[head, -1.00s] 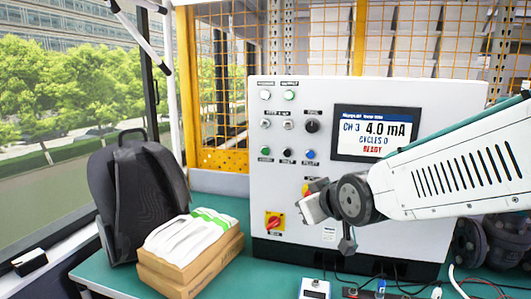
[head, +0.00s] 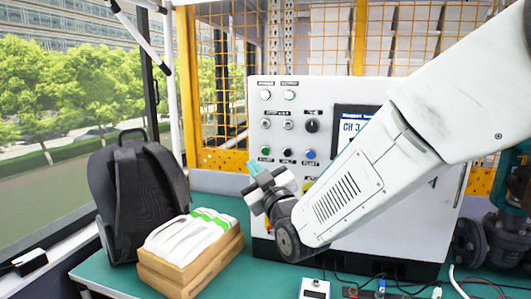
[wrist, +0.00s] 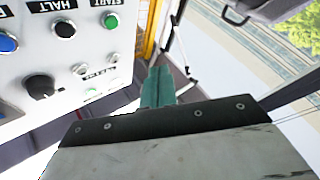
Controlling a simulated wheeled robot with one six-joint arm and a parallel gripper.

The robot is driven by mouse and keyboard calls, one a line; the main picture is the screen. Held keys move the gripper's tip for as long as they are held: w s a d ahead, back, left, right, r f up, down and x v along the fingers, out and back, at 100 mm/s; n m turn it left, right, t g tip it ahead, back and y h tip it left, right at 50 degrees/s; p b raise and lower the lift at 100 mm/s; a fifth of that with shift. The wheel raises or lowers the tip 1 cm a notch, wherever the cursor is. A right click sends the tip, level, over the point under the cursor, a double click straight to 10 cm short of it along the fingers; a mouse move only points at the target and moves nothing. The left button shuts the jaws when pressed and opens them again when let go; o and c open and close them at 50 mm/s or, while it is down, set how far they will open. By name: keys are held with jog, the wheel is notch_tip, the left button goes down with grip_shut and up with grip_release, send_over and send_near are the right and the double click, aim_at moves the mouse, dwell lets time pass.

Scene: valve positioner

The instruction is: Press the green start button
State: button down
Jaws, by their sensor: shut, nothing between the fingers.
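The green start button (head: 265,151) is the leftmost of the lower row of buttons on the white control panel. In the wrist view the green button (wrist: 111,20) sits at the upper left, beside its START label. My gripper (head: 254,165) is just below and left of the button in the head view, its teal fingers pointing up and left. In the wrist view the shut fingers (wrist: 158,82) hold nothing and are right of and below the button, apart from it. I cannot tell how far the tips are from the panel face.
Next to the start button are a black HALT button (head: 287,153) and a blue button (head: 310,154). A black knob (head: 311,126) is above. My arm covers much of the display (head: 350,120). A backpack (head: 140,195) and boxes (head: 205,270) stand left of the panel.

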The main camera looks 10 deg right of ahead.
jog(key=w+d, duration=0.3)
jog(key=w, duration=0.5)
jog(key=shift+d, duration=0.2)
jog(key=shift+w, duration=0.15)
dwell(1.9)
jog(key=shift+w+d, duration=0.15)
jog(key=shift+w, duration=0.15)
jog(key=shift+w+d, duration=0.15)
jog(key=shift+w, duration=0.2)
dwell(0.6)
jog(key=shift+s, duration=0.1)
jog(key=shift+s+a, duration=0.3)
jog(key=shift+s, duration=0.35)
jog(key=shift+s+a, duration=0.3)
jog(key=shift+s, duration=0.45)
jog(key=shift+s+a, duration=0.35)
jog(key=shift+s, duration=0.45)
jog(key=shift+s+a, duration=0.3)
jog(key=shift+s, duration=0.45)
